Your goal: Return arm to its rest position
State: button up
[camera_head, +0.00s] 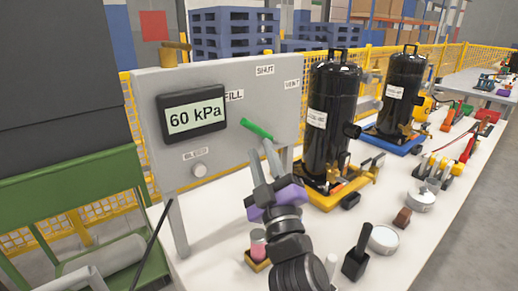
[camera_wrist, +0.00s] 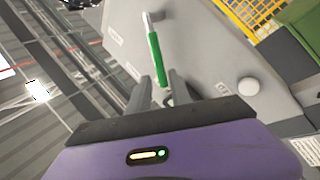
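My arm reaches up from the bottom of the head view, with the purple gripper body below the grey panel. My gripper (camera_head: 264,156) is in front of the panel. In the wrist view its two fingers (camera_wrist: 162,88) stand apart with nothing clearly held between them. A lever with a green handle (camera_head: 257,129) is on the panel just beyond the fingertips. It also shows in the wrist view (camera_wrist: 156,58), with its near end close to the gap between the fingers. I cannot tell whether they touch. The handle's left end is near the FILL label.
The panel (camera_head: 255,90) has a 60 kPa display (camera_head: 195,113) and a knob (camera_head: 199,170). Black compressors (camera_head: 331,115) stand right of the arm.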

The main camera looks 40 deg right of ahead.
jog(key=shift+a, duration=0.1)
dwell(0.5)
jog(key=s+a+f+m+y+p, duration=0.1)
jog(key=s+a+f+y+p, duration=0.1)
jog(key=s+a+f+y, duration=0.3)
jog(key=s+a+f+y+p, duration=0.2)
jog(key=s+a+f, duration=0.2)
jog(key=s, duration=0.4)
jog(key=s+a+f+m+g+y+p, duration=0.1)
jog(key=s+f+g+p, duration=0.1)
jog(key=s, duration=0.9)
jog(key=s+a+f+m+g+y+p, duration=0.1)
jog(key=s+a+f+m+g+p, duration=0.1)
jog(key=s, duration=1)
jog(key=shift+s+f+g+p, duration=0.25)
jog(key=shift+f+g+p, duration=0.2)
jog(key=shift+g+p, duration=0.75)
jog(key=shift+a, duration=0.1)
dwell(1.5)
